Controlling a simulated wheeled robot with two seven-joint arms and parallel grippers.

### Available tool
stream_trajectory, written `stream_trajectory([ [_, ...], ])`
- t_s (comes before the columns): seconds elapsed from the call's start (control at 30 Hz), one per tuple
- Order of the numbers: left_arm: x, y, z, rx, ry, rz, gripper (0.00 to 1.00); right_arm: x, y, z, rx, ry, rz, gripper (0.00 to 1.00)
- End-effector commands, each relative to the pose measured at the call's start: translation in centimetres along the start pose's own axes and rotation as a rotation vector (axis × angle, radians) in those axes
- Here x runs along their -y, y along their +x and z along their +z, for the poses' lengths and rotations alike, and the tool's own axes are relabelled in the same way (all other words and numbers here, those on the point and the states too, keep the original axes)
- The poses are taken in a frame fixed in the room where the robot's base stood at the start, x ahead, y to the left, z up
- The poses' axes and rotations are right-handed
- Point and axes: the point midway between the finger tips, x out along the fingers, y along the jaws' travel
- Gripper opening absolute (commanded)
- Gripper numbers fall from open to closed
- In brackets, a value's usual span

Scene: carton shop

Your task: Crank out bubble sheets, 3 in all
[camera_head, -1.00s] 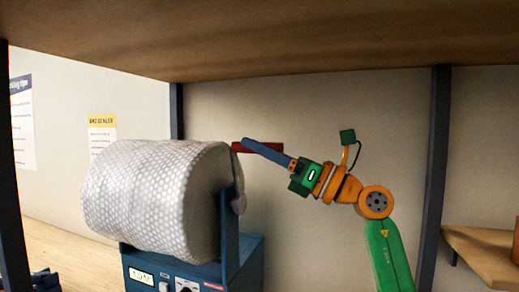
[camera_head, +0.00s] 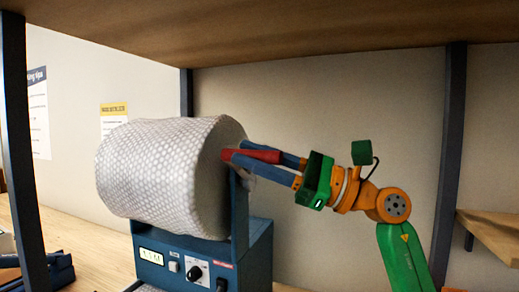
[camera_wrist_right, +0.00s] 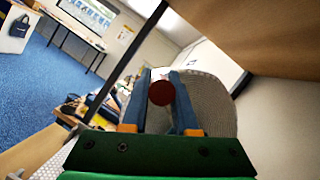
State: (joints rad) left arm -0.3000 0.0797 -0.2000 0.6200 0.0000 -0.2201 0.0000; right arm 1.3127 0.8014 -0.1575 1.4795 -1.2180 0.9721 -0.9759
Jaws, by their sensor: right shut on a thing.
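A large roll of bubble wrap (camera_head: 160,175) is mounted on a blue dispenser (camera_head: 205,263) with a small lit display and a black knob. A red crank handle (camera_head: 258,155) sticks out at the roll's right end. My right gripper (camera_head: 262,160) is shut on the red handle, with one blue finger on each side of it. In the right wrist view the round red end of the handle (camera_wrist_right: 161,93) shows between the fingers, with the roll (camera_wrist_right: 212,100) behind. Bubble wrap also shows below the dispenser's front. My left gripper is not in view.
A wooden shelf (camera_head: 290,45) hangs low over the dispenser and my right arm. Dark posts stand at left (camera_head: 18,150) and right (camera_head: 450,160). A dark object (camera_head: 45,272) lies at the lower left, and a wooden ledge (camera_head: 490,235) is at the right.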

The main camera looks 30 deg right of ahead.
Motion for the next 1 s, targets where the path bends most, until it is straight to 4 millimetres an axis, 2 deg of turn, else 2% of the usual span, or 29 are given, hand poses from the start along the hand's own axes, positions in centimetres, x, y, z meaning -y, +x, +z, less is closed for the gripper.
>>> stream_trajectory([
  [0.1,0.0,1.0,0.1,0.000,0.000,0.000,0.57,-1.5,-0.4,-1.1,-0.005,-0.097,0.046,0.00],
  [0.5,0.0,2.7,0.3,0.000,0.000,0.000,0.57,-5.1,-1.6,-4.0,-0.003,-0.442,0.190,0.00],
  [0.8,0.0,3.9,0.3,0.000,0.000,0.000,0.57,-6.7,-2.6,-6.2,-0.002,-0.652,0.277,0.00],
  [1.0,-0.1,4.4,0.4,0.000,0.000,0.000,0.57,-7.2,-3.0,-7.3,-0.003,-0.687,0.291,0.00],
])
